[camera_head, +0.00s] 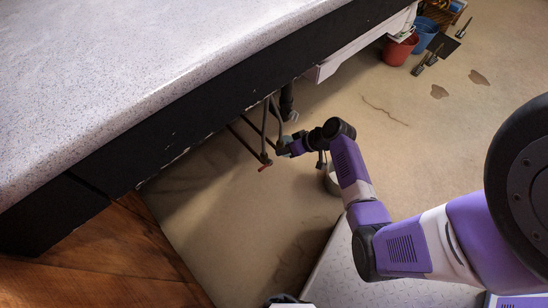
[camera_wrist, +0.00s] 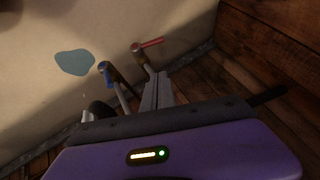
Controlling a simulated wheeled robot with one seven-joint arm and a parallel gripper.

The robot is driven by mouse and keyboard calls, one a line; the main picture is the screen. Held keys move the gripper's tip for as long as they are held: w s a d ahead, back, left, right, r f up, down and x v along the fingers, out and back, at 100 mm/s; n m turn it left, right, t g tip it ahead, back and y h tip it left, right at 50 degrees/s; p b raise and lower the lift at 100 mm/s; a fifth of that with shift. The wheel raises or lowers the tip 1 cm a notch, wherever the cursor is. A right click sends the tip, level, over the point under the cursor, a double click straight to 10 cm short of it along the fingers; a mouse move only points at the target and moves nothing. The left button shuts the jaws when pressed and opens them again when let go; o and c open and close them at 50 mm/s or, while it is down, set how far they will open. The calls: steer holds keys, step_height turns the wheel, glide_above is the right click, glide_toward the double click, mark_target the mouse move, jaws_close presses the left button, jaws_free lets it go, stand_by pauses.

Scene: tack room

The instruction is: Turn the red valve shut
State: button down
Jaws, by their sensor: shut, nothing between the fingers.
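The red valve (camera_wrist: 150,43) is a small red lever on top of a pipe fitting in the wrist view. Its lever points to the right and slightly up. In the head view it is a small red spot (camera_head: 264,168) at the lower end of the pipes under the counter. My gripper (camera_wrist: 160,80) is shut and empty, its fingers pointing up just below and right of the valve fitting. Whether they touch the fitting I cannot tell. In the head view my gripper (camera_head: 284,151) is beside the pipes, partly hidden by my wrist.
The counter (camera_head: 150,60) overhangs the pipes (camera_head: 268,125). A grey container (camera_head: 331,183) is partly hidden by my arm. A red bucket (camera_head: 399,50) stands farther off. A wooden wall (camera_wrist: 275,45) is at right.

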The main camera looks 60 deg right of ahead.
steer(key=b, duration=0.3)
glide_above(261, 169)
steer(key=s+d, duration=0.2)
steer(key=d, duration=0.2)
step_height(261, 169, down, 7)
steer(key=f, duration=0.1)
steer(key=a+f+b, duration=0.1)
steer(key=a+f, duration=0.1)
steer(key=shift+w+f+b, duration=0.25)
steer(key=shift+w+b, duration=0.05)
steer(key=shift+b, duration=0.1)
steer(key=shift+a, duration=0.1)
steer(key=shift+w+a+f+n+g+h+p, duration=0.2)
steer(key=shift+a+f+n+g+h+p, duration=0.2)
steer(key=shift+a+f+h+p, duration=0.6)
steer(key=shift+d+r, duration=0.15)
steer(key=shift+r, duration=0.1)
